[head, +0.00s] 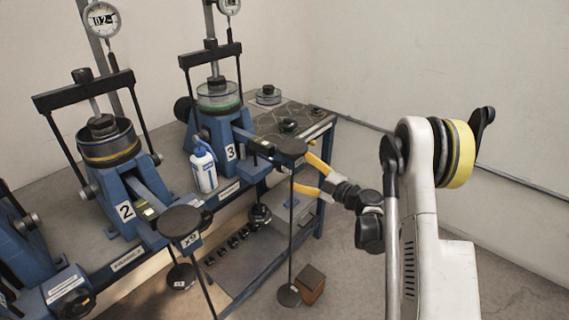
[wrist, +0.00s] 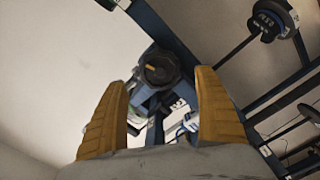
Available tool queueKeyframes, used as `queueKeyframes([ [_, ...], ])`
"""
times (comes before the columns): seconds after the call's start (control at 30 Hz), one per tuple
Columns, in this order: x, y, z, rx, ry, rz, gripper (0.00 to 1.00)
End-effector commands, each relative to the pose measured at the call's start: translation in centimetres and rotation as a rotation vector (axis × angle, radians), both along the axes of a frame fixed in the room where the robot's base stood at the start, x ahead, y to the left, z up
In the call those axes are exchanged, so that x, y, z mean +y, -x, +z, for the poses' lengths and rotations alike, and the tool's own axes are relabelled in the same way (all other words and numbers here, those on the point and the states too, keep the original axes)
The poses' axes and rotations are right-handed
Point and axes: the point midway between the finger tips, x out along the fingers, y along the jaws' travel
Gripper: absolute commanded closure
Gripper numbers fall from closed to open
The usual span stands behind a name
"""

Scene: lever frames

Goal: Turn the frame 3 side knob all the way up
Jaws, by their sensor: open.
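Frame 3 (head: 221,128) is a blue lever frame with a white "3" plate, standing left of my gripper in the head view. A dark round end piece (head: 290,146) sits at its right, just left of my gripper (head: 301,171). My yellow fingers are open and empty. In the wrist view a dark round knob (wrist: 160,67) with an orange mark shows beyond and between the open fingers (wrist: 161,90), apart from them. I cannot tell for certain whether it is the side knob. A black round part (head: 183,108) shows at frame 3's left side.
A white and blue bottle (head: 204,168) stands in front of frame 3. Frame 2 (head: 125,205) stands to its left. A thin hanger rod (head: 292,220) runs down beside my gripper to a weight near the floor. A brown block (head: 311,284) lies below. Floor at right is clear.

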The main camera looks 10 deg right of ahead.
Motion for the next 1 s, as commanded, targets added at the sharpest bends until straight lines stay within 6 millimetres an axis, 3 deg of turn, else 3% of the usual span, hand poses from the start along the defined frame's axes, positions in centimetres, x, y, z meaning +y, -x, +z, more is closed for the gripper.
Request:
queueKeyframes([
  [0.5,-2.2,3.0,0.0,-0.680,0.936,-0.001,0.19],
  [0.73,-1.9,2.6,0.0,-0.744,1.022,0.001,0.19],
  [1.0,0.3,-0.3,0.0,-0.743,1.019,0.003,0.19],
])
